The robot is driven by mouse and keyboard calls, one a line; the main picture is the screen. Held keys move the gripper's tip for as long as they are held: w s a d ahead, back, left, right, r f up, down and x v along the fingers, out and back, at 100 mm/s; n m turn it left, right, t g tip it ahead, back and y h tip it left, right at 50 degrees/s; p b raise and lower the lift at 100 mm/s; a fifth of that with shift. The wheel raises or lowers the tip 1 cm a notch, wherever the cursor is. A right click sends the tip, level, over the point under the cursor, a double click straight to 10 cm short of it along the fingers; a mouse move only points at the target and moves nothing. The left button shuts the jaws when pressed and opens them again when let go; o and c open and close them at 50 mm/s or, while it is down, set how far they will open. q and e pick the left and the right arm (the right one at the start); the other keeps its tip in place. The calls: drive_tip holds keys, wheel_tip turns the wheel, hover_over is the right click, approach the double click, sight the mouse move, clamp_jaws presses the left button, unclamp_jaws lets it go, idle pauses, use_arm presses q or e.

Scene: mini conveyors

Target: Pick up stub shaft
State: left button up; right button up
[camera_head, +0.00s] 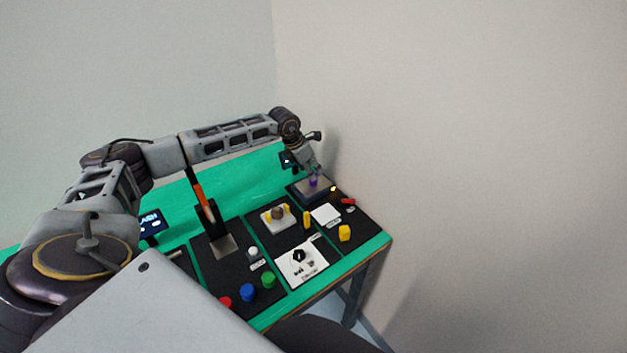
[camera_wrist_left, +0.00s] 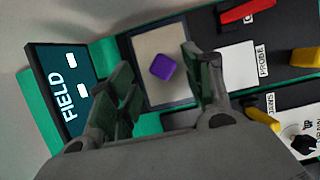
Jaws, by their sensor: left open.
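A small purple piece (camera_wrist_left: 163,67), which may be the stub shaft, is on a pale square plate (camera_wrist_left: 180,38) in the left wrist view. In the head view, the purple piece (camera_head: 313,182) shows at the dark raised box at the table's far right corner. My left gripper (camera_head: 315,171) is over that box, pointing down. In the left wrist view, the left gripper (camera_wrist_left: 157,66) is open, with the purple piece between its fingers in the picture. I see no finger touching it, and its height above the plate is unclear. My right gripper is out of view.
A screen marked FIELD (camera_wrist_left: 60,95) stands close beside the left gripper. A white pad (camera_head: 325,214), a red part (camera_head: 348,202) and a yellow block (camera_head: 344,233) lie near the box. A grey round part (camera_head: 278,212) sits between yellow pieces. A wall rises behind the table.

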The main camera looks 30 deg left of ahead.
use_arm(q)
drive_tip(key=shift+s+p+x, duration=0.15)
drive_tip(key=shift+p+x, duration=0.1)
drive_tip(key=shift+x, duration=0.6)
drive_tip(key=shift+s+p+x, duration=0.1)
drive_tip(key=shift+p+x, duration=0.15)
drive_tip(key=shift+x, duration=0.65)
drive_tip(key=shift+w+d+f, duration=0.15)
drive_tip(key=shift+w+f, duration=0.1)
drive_tip(key=shift+f, duration=0.65)
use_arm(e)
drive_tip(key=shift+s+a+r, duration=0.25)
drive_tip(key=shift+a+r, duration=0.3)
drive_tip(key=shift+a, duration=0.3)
use_arm(q)
drive_tip(key=shift+c, duration=0.5)
clamp_jaws()
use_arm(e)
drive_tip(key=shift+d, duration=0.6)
use_arm(q)
drive_tip(key=shift+r, duration=0.15)
